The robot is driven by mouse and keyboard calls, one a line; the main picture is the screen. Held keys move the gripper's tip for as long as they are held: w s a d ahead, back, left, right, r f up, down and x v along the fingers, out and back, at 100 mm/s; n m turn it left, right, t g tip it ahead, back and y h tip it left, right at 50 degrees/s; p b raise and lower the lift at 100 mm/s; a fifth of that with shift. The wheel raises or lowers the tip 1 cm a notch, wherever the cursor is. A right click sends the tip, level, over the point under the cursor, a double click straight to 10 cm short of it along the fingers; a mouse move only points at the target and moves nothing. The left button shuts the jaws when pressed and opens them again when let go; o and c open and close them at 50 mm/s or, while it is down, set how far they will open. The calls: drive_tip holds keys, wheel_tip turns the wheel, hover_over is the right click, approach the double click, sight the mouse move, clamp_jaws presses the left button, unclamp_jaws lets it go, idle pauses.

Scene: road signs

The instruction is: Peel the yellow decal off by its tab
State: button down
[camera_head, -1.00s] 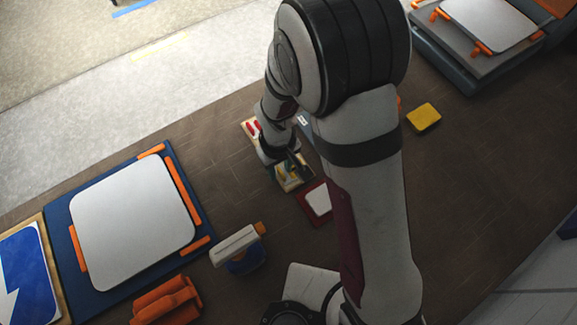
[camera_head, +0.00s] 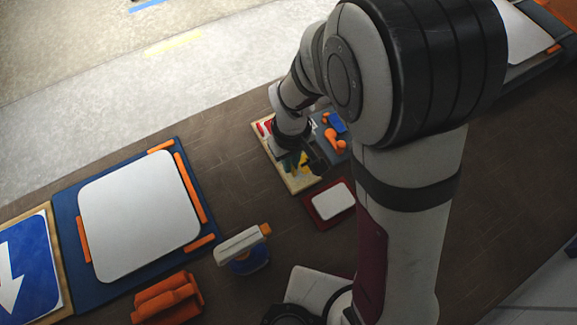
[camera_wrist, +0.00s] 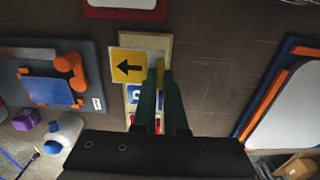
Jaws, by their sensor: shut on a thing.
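The yellow decal (camera_wrist: 129,67) with a black left-pointing arrow shows in the wrist view. It overlaps the left edge of a tan board (camera_wrist: 155,41); I cannot tell how much of it still touches the board. My gripper (camera_wrist: 161,72) has its two green fingers close together at the decal's right side, shut on a narrow yellow piece, apparently its tab. In the head view my gripper (camera_head: 299,163) is over the tan board (camera_head: 300,185), and the decal is hard to make out there.
A blue decal (camera_wrist: 134,94) is on the board below the yellow one. A grey panel with orange parts (camera_wrist: 66,83) lies to the left. A dark red tray with a white plate (camera_head: 331,201) is beside the board. A blue panel with a white plate (camera_head: 138,216) stands further left.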

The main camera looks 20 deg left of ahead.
drive_tip(key=d+r, duration=0.9)
drive_tip(key=d, duration=0.2)
drive_tip(key=shift+w+r, duration=0.4)
